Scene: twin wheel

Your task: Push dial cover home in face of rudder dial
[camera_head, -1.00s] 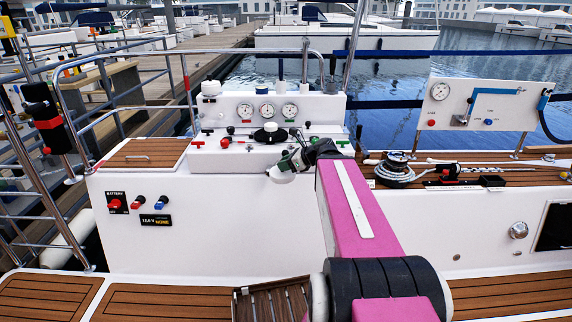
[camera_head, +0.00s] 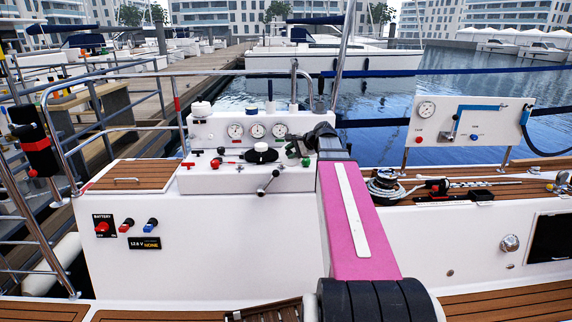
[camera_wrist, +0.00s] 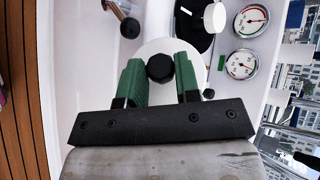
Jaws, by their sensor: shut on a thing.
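My gripper (camera_head: 297,149) is over the right part of the white console in the head view. In the wrist view its green fingers (camera_wrist: 160,72) are shut on the black knob of a white round dial cover (camera_wrist: 163,46). The cover hangs in front of a white console surface, apart from the gauges. In the head view I cannot make the cover out. Three round gauges (camera_head: 257,131) sit in a row on the console's upright panel, left of and above my gripper. Two show in the wrist view, one upper right (camera_wrist: 250,20) and one below it (camera_wrist: 240,65). I cannot tell which is the rudder dial.
A black round fitting with a white top (camera_head: 261,154) stands close left of my gripper. A lever (camera_head: 268,182) sticks out of the console front. Small red and green controls lie along the console top. A white panel with another gauge (camera_head: 426,109) stands to the right.

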